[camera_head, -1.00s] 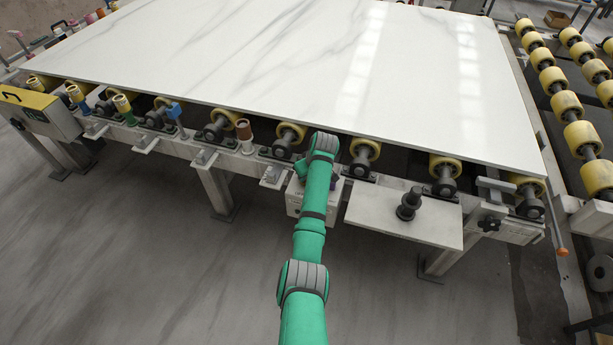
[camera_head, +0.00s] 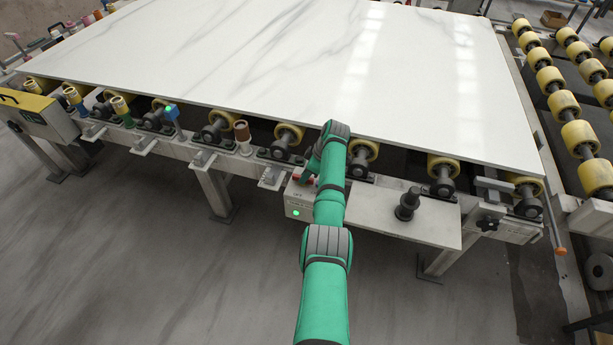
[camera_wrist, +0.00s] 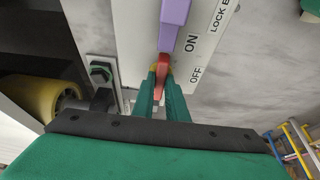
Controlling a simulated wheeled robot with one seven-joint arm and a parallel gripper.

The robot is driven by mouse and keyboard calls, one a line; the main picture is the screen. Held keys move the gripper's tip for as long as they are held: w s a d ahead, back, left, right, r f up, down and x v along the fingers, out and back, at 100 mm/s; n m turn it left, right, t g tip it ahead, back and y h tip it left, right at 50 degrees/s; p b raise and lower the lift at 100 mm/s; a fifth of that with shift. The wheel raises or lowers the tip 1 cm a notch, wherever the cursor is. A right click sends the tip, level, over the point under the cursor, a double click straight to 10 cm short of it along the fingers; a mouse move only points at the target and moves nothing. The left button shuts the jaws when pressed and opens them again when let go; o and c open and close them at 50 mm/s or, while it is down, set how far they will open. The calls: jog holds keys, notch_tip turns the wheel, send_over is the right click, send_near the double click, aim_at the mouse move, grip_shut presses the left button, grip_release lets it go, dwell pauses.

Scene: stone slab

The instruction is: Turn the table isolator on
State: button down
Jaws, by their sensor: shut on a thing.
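The isolator is a pale box (camera_head: 299,198) on the table's front rail, partly hidden behind my arm in the head view. A small green lamp (camera_head: 295,212) glows on its face. In the wrist view its panel (camera_wrist: 134,30) carries the words ON and OFF, with part of a LOCK label. My gripper (camera_wrist: 163,88) is shut on the red handle (camera_wrist: 163,64), one green finger on each side of it. The handle lies close beside the OFF and ON words. A purple piece (camera_wrist: 174,25) lies just beyond the handle's tip.
A white marble slab (camera_head: 270,60) covers the roller table. A plate with a black knob (camera_head: 407,205) sits right of the box. The floor in front is clear.

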dwell(0.3)
jog(key=shift+a, duration=0.2)
jog(key=c, duration=1.8)
grip_release()
jog(key=shift+a, duration=0.15)
jog(key=shift+o, duration=0.2)
jog(key=shift+d, duration=0.25)
jog(key=shift+d+r, duration=0.15)
jog(key=shift+r, duration=0.15)
jog(key=v, duration=1)
jog(key=shift+s, duration=0.1)
